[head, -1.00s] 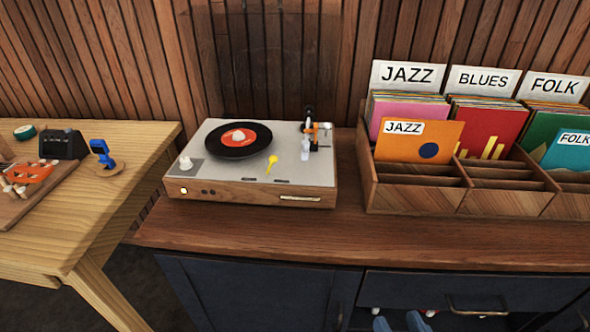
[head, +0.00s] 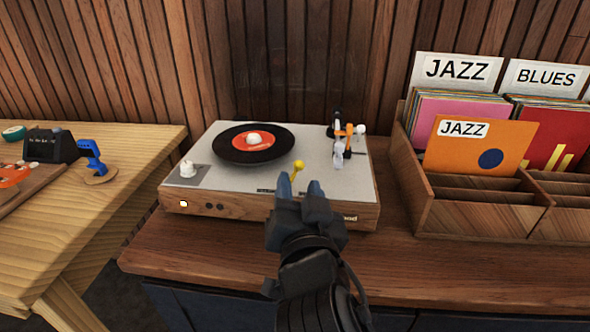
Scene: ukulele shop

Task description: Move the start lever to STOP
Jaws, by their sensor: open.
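The start lever is the yellow-knobbed lever (head: 298,165) on the top plate of the turntable (head: 225,188), right of the record. Its lower part and any labels beside it are hidden behind my gripper. My gripper (head: 299,187) is open, with its two blue-grey fingertips at the front part of the turntable's top. The yellow knob shows between and just beyond the fingertips. I cannot tell whether they touch it. A black record (head: 232,155) with an orange label lies on the platter.
The tonearm (head: 340,145) stands at the turntable's right, and a white knob (head: 187,168) at its left. A wooden record crate (head: 460,222) stands to the right. A lighter table (head: 110,195) with small items is at left.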

